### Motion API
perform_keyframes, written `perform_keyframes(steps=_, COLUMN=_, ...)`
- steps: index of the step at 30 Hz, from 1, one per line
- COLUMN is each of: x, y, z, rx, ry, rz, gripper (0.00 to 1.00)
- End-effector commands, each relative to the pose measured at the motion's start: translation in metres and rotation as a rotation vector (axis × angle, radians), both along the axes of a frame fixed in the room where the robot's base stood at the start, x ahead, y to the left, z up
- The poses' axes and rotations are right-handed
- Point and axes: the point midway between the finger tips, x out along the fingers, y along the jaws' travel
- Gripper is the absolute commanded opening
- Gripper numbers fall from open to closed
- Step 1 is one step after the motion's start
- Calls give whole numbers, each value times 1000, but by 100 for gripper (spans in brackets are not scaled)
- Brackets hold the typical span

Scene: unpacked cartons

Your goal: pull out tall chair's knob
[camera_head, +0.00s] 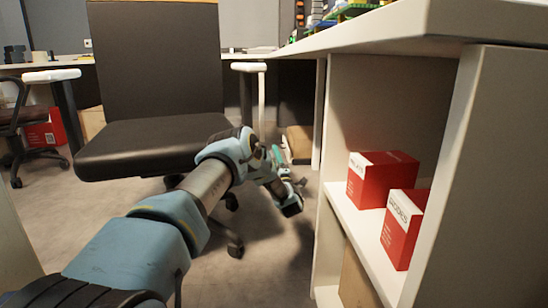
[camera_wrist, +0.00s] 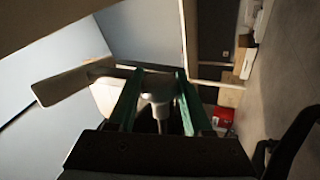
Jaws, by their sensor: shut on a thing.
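The tall chair has a black seat (camera_head: 150,140) and a high dark back (camera_head: 155,60), with a pale armrest on each side. It stands on a wheeled base in the middle left of the head view. My gripper (camera_head: 283,172) is low at the right side of the seat, beyond my forearm. In the wrist view, the green fingers of my gripper (camera_wrist: 158,78) are closed about a pale grey rounded piece (camera_wrist: 156,88), which looks like the chair's knob. The knob cannot be made out in the head view.
A white shelf unit (camera_head: 335,215) stands close on the right, holding red boxes (camera_head: 383,180) and (camera_head: 403,228). A desk top (camera_head: 370,30) overhangs it. Another chair (camera_head: 35,140) and a red carton (camera_head: 45,130) are at far left. Grey floor lies open at the front left.

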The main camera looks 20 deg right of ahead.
Motion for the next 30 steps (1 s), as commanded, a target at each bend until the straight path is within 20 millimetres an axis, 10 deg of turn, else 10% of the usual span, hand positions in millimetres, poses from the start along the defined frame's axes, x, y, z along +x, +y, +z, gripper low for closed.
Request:
perform_keyframes(steps=2, x=-3, y=-4, z=-6, rx=4, ry=12, rz=-10, gripper=0)
perform_keyframes(steps=3, x=-3, y=-5, z=-6, rx=4, ry=12, rz=-10, gripper=51)
perform_keyframes(steps=11, x=-2, y=-3, z=-5, rx=3, ry=10, rz=-8, gripper=81)
perform_keyframes(steps=30, x=-2, y=-2, z=-6, rx=3, ry=11, rz=-5, gripper=81)
